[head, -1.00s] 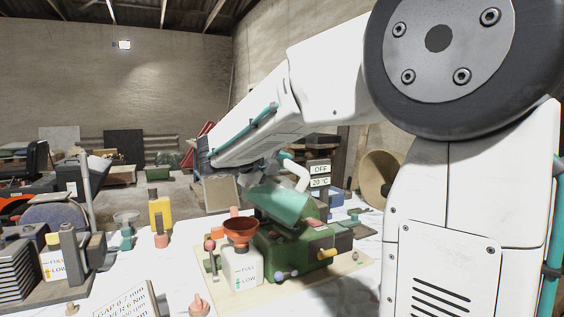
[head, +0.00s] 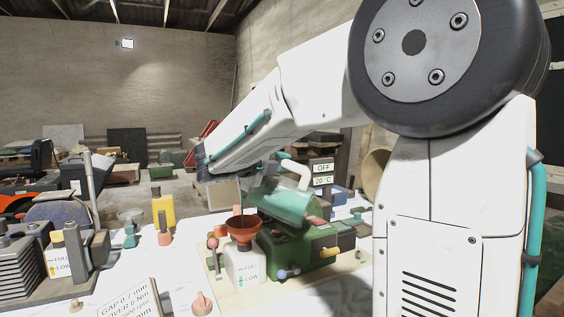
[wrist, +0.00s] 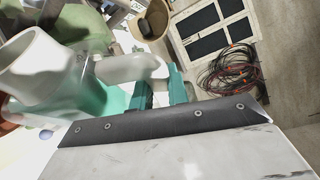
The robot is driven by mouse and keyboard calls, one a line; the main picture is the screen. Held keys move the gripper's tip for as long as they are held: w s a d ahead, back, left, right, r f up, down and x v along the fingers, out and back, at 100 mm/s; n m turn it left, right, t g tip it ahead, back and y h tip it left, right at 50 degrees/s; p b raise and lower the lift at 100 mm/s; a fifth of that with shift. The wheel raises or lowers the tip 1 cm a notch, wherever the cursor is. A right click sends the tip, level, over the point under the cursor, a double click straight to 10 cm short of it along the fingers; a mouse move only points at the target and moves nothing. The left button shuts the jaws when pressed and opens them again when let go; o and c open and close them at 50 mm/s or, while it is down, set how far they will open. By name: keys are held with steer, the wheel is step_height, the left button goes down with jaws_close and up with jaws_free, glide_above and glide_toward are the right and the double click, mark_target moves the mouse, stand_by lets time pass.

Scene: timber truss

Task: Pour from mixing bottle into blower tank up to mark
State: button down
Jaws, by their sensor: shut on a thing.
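The mixing bottle (head: 280,203), translucent teal with a white handle, is tilted in the air with its mouth end toward the funnel. In the wrist view it fills the left side, with its white neck (wrist: 35,62). My gripper (wrist: 160,92) is shut on the bottle's handle. The blower tank (head: 243,267) is white with FULL and LOW marks; an orange-red funnel (head: 243,233) sits on its top. The liquid level in the tank is too small to read surely.
The green blower (head: 300,245) stands right beside the tank, under the bottle. A pink-knobbed post (head: 212,245) is close on the left. A yellow bottle (head: 163,212) and a grey stacked block (head: 20,265) stand farther left. A display reads OFF and 20 °C (head: 322,174).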

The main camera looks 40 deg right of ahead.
mark_target(292, 163)
steer(key=shift+w+a+f, duration=0.15)
steer(key=shift+w, duration=0.05)
steer(key=shift+w+a+f+n+h, duration=0.4)
steer(key=shift+w+f+n, duration=0.2)
steer(key=shift+n, duration=0.4)
stand_by(2.4)
